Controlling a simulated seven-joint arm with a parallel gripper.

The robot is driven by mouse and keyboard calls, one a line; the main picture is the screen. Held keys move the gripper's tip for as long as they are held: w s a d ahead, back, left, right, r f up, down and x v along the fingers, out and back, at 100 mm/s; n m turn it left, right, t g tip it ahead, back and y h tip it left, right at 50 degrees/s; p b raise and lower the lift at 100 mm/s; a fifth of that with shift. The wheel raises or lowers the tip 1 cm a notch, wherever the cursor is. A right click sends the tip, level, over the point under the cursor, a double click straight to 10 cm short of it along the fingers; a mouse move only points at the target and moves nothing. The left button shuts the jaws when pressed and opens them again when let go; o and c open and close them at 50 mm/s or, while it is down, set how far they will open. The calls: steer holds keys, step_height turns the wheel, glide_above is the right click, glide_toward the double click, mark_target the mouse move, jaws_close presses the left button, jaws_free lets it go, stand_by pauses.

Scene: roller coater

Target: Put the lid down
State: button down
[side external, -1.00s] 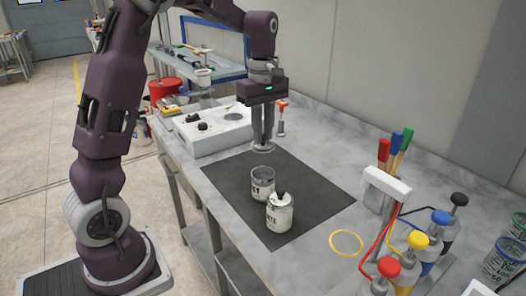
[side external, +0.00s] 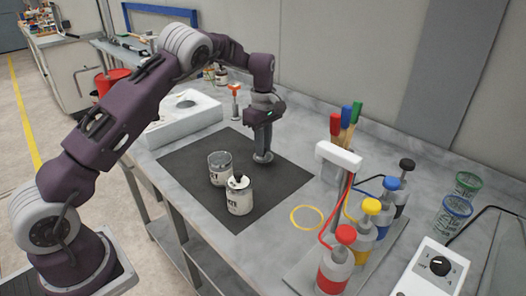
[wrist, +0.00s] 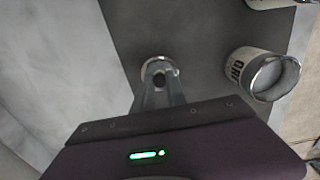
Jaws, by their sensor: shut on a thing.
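My gripper (side external: 262,148) points down and is shut on the round metal lid (side external: 263,158). The lid is at or just above the far right part of the dark mat (side external: 285,178); I cannot tell whether it touches. In the wrist view the lid (wrist: 148,64) is pale, with a black knob between my fingertips, near the mat's edge. An open can (side external: 220,170) with dark lettering stands upright on the mat, left of my gripper and apart from it. It also shows in the wrist view (wrist: 240,74).
A second can (side external: 240,202) with a black knob on top stands in front of the open can. A white machine (side external: 185,115) is at the back left. A yellow ring (side external: 306,217), a bottle rack (side external: 345,245) and brushes (side external: 345,125) are to the right.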

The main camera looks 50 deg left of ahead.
steer(key=shift+f, duration=0.85)
steer(key=c, duration=1.3)
jaws_free()
steer(key=shift+f, duration=0.1)
steer(key=shift+c, duration=0.2)
step_height(320, 180, up, 12)
steer(key=shift+r, duration=0.25)
